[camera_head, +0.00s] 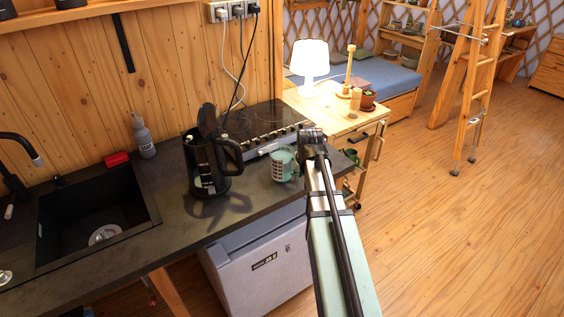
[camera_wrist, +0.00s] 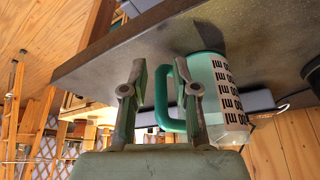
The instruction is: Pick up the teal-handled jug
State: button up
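The jug (camera_head: 282,166) is pale green with dark printed marks and stands near the front edge of the dark counter, left of my gripper (camera_head: 312,137). In the wrist view the jug (camera_wrist: 222,92) shows its printed side, and its teal handle (camera_wrist: 161,98) points left. My gripper (camera_wrist: 160,72) is open there, its two fingers apart. The handle's outer bar appears between the fingers, and the right finger overlaps the handle's opening and the jug's near side. I cannot tell whether either finger touches it.
A black kettle (camera_head: 207,160) with its lid up stands left of the jug. A hob (camera_head: 254,122) lies behind. The counter (camera_head: 247,206) ends just in front, above a grey fridge box (camera_head: 262,275). A wooden side table (camera_head: 330,104) with a lamp (camera_head: 309,60) stands right.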

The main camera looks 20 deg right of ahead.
jog(key=w, duration=0.2)
jog(key=w+d+p, duration=0.1)
jog(key=w, duration=0.1)
jog(key=shift+d+r, duration=0.1)
jog(key=shift+r, duration=0.05)
jog(key=shift+w+f+p, duration=0.15)
jog(key=shift+f+p, duration=0.35)
jog(key=shift+f, duration=0.2)
grip_shut()
